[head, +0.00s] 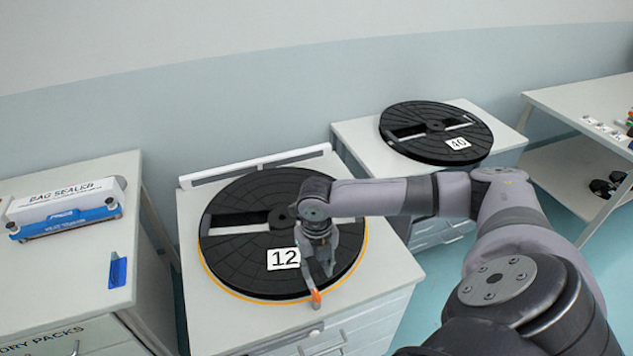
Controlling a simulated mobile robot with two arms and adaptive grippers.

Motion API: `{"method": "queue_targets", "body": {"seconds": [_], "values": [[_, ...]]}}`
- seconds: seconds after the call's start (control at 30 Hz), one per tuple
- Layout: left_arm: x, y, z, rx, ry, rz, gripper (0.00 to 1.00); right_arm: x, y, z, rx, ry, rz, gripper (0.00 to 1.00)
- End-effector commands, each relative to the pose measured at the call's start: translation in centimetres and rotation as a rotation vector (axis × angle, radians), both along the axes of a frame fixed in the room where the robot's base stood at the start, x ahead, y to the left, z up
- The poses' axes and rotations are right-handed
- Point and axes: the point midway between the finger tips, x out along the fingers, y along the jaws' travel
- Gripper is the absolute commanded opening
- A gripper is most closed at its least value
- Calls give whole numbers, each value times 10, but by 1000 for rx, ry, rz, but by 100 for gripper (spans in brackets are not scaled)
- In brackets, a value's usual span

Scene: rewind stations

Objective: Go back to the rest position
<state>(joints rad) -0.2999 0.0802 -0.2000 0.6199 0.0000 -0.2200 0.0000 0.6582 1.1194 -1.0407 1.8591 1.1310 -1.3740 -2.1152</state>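My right arm reaches in from the lower right. My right gripper (316,272) points down over the front right part of the black reel disc labelled 12 (240,255). Its fingers are small and partly overlap each other in this view, so I cannot tell whether they are open or shut. An orange-red tip shows at its lower end, near the disc's front rim. I cannot tell whether the gripper touches the disc. My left gripper is not in the picture.
The disc lies on a white cabinet (190,265) inside an orange ring. A second disc, labelled 40 (425,147), lies on a cabinet behind. A bag sealer (66,208) and a blue item (118,271) are on the left cabinet. A table (570,97) stands at right.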

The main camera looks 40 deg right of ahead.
Motion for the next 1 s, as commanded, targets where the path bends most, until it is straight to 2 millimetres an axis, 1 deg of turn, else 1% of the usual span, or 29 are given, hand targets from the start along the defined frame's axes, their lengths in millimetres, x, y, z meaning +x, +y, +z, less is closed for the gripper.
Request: {"method": "queue_targets", "body": {"seconds": [0.03, 0.17, 0.63, 0.7, 0.77, 0.87, 0.9, 0.97, 1.0], "values": [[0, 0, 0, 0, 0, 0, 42, 0, 0, 4, -1, -1, 0, 32], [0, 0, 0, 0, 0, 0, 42, -1, 0, 7, -1, 1, 0, 32], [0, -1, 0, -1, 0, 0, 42, -1, 0, 6, -1, 1, 0, 32], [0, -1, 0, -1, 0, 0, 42, -2, 5, 4, 4, 1, -6, 32], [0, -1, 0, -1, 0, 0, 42, -4, 18, -1, 14, -3, -26, 32], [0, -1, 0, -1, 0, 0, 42, -14, 58, -14, 52, -19, -111, 32], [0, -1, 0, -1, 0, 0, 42, -19, 79, -19, 77, -30, -170, 32], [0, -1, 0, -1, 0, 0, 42, -29, 114, -25, 126, -45, -288, 32], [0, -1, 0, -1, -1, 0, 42, -36, 136, -26, 164, -56, -387, 32]]}}
